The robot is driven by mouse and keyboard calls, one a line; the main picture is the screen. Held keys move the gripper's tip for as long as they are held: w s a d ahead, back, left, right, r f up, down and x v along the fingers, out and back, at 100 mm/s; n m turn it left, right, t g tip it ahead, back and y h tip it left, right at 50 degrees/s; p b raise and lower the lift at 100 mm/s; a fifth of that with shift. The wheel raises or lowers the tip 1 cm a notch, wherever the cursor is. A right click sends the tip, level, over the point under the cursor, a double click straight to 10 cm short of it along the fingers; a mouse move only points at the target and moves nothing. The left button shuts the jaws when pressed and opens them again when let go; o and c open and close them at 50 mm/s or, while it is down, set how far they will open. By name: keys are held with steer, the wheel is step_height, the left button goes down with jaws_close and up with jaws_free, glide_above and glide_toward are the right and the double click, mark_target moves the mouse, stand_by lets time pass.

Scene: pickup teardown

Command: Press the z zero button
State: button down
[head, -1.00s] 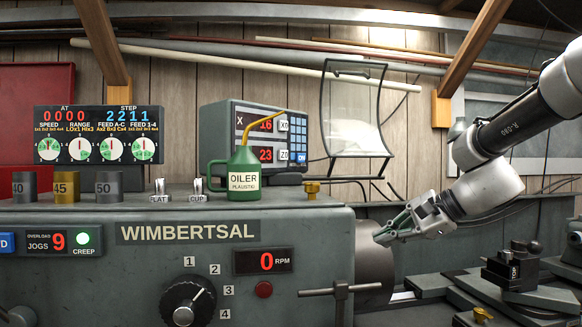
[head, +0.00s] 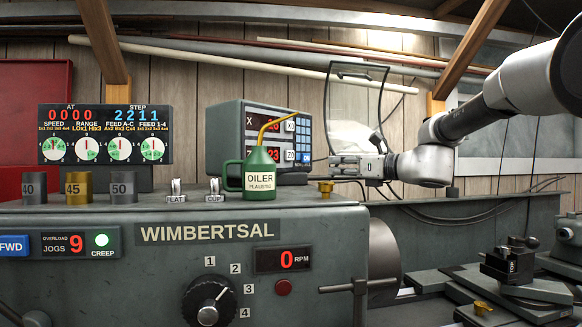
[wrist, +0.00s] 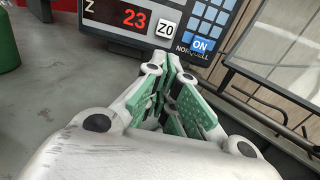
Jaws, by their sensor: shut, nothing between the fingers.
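The Z0 button (head: 290,155) is a small white key on the grey readout box, right of the red Z number. In the wrist view the Z0 button (wrist: 165,27) is close and clear, beside the red 23 (wrist: 134,19). My gripper (head: 332,161) is to the right of the readout box in the head view. In the wrist view my gripper (wrist: 172,70) has its green-padded fingers shut with nothing between them. Its tips point at the readout's lower edge, just below and slightly right of Z0. I see no contact with the button.
A green oiler (head: 259,177) stands in front of the readout and partly covers it in the head view. A blue ON key (wrist: 201,45) lies right of Z0, below a blue keypad (wrist: 211,15). A clear framed shield (head: 352,110) stands behind my gripper.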

glide_toward(286, 165)
steer(key=x, duration=0.4)
steer(key=shift+w+a, duration=0.45)
steer(key=shift+a, duration=0.1)
steer(key=shift+a, duration=0.1)
